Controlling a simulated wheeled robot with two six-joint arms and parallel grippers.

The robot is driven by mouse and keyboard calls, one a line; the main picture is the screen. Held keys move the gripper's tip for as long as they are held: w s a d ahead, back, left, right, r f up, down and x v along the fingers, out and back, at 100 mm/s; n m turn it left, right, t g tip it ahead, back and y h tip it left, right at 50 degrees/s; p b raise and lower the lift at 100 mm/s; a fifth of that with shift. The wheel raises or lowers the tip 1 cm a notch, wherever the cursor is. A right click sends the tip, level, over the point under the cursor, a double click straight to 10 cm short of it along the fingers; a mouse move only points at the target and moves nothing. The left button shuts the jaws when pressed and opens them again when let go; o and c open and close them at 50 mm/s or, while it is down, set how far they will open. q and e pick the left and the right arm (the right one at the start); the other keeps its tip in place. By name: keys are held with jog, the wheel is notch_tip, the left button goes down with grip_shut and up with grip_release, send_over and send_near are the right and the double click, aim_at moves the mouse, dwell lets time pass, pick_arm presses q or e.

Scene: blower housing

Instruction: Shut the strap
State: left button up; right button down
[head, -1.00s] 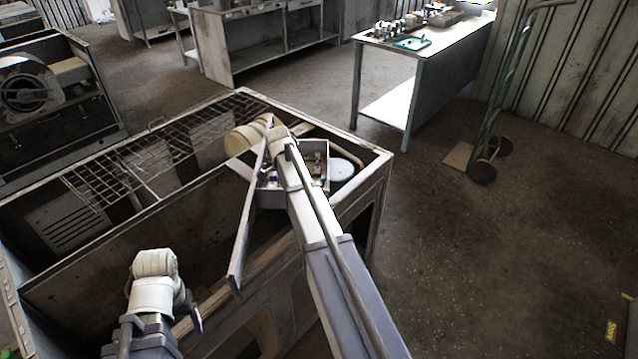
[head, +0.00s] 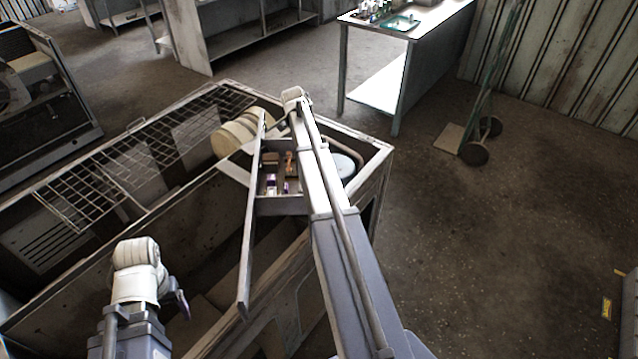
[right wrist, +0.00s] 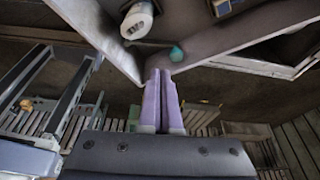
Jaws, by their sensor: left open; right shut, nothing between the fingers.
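The strap appears to be the long grey flat bar (head: 249,225) in the head view. It slants across the open top of the blower housing (head: 378,165), and its near end sticks out past the front wall. My right arm reaches over the housing just right of the bar; its fingers are hidden in the head view. In the right wrist view my right gripper (right wrist: 163,100) is shut and empty, with its tips close below a grey V-shaped edge; contact cannot be told. My left gripper (head: 182,303) is open at the lower left, apart from the bar.
A tray with small parts (head: 282,206) sits in the housing beside the bar. Cream rolls (head: 238,132) and a wire grid (head: 110,165) lie to the left.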

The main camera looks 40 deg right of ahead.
jog(key=shift+s+r, duration=0.1)
jog(key=shift+s, duration=0.05)
jog(key=shift+f, duration=0.2)
jog(key=b+x, duration=0.9)
jog(key=shift+s+d+f, duration=0.1)
jog(key=shift+f, duration=0.25)
